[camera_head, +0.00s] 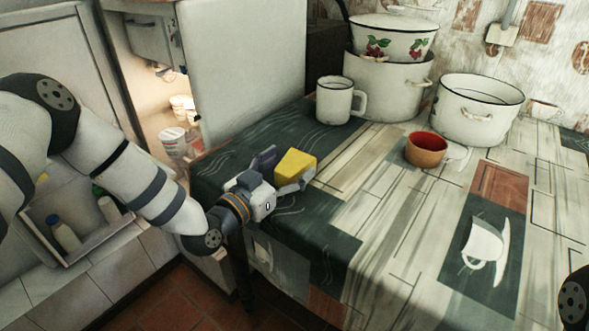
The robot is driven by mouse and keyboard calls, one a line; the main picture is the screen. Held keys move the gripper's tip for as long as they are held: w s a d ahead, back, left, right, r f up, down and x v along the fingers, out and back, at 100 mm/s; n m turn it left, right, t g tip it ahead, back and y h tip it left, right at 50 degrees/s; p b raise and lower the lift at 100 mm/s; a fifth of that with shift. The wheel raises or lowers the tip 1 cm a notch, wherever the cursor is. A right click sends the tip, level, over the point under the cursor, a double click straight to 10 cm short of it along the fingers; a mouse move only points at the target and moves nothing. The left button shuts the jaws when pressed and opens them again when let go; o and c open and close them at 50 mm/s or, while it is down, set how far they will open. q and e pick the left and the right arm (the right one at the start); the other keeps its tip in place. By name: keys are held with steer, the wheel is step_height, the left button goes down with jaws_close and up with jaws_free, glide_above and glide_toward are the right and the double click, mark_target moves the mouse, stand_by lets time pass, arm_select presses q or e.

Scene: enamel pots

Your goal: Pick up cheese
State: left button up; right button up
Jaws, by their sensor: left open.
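The cheese (296,166) is a yellow wedge-like block on the patterned tablecloth of the table (385,215), near the table's left edge. My left gripper (286,172) is open, with one finger on the far left side of the cheese and the other on its near right side. The cheese sits between the fingers. I cannot tell whether either finger touches it. The gripper body hides the cheese's lower left part. My right gripper is not in view; only a dark piece of my right arm shows at the lower right edge.
A white enamel mug (334,101) stands behind the cheese. An orange-red bowl (426,149) stands to the right. Stacked white pots (385,88) and another white pot (477,112) stand at the back. The table's front right is clear; the cup there is a printed picture.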

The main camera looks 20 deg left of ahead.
arm_select(q)
steer(key=c, duration=1.4)
